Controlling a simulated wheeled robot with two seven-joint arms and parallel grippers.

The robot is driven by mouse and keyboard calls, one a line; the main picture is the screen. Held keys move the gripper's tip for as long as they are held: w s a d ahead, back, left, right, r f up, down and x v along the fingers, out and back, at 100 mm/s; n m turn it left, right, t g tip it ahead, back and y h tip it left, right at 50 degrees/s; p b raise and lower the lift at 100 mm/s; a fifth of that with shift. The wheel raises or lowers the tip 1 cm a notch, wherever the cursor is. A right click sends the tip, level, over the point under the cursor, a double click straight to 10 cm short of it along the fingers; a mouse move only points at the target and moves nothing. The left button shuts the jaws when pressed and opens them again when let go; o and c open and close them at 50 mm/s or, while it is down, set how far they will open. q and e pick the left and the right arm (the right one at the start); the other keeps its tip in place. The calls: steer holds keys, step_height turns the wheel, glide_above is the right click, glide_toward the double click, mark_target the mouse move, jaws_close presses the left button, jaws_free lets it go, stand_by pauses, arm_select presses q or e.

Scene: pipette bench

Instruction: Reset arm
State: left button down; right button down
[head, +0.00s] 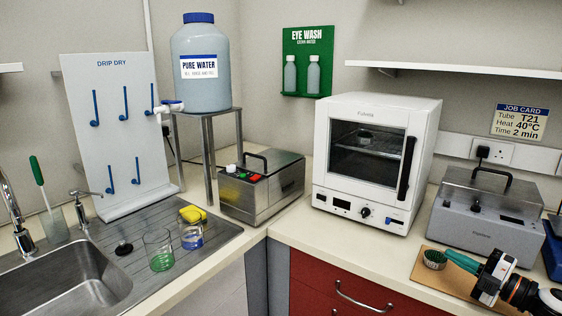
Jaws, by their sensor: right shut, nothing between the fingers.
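My right gripper (486,291) is at the lower right, over the tan board (425,281) on the counter. Its fingers are shut with nothing between them. A teal handle-like item (462,262) lies beside the gripper and is partly hidden by it. A small round dark cup-like item with a green top (434,259) sits at the left end of the teal item; I cannot tell whether they are joined. My left gripper is not in view.
A grey lidded metal unit (487,215) stands just behind the right gripper. A white oven (375,160) is left of it, and a metal bath (262,187) further left. The sink (65,285) with two beakers beside it is at left. Counter before the oven is clear.

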steer(key=a+f+m+t+h, duration=0.1)
steer(key=a+f+m+h, duration=0.1)
steer(key=a+f+m, duration=0.1)
steer(key=s+a+f+m+t+h, duration=0.1)
steer(key=a+f+m+h, duration=0.1)
steer(key=a+m, duration=0.1)
steer(key=s+a+f+m+h, duration=0.1)
steer(key=a+f+m+h, duration=0.1)
steer(key=a+f, duration=0.1)
steer(key=shift+f+m+t, duration=0.3)
steer(key=shift+m+t, duration=0.1)
steer(key=s+a+f+m+g+h, duration=0.35)
steer(key=s+f+m, duration=0.25)
steer(key=s, duration=0.4)
steer(key=s+a+f+m+g+h, duration=0.35)
steer(key=s+f+m, duration=0.2)
steer(key=s, duration=0.35)
steer(key=s+a+f+m+g+y, duration=0.15)
steer(key=s+g, duration=0.25)
steer(key=s, duration=0.4)
steer(key=s+a+f+g, duration=0.1)
steer(key=s+a+g, duration=0.2)
steer(key=s, duration=0.5)
step_height(320, 180, down, 24)
steer(key=r+g, duration=0.1)
steer(key=s+d+f+g, duration=0.1)
steer(key=s+d+f, duration=0.2)
steer(key=s+f, duration=1.4)
steer(key=shift+s+d+f, duration=0.15)
steer(key=shift+f, duration=0.35)
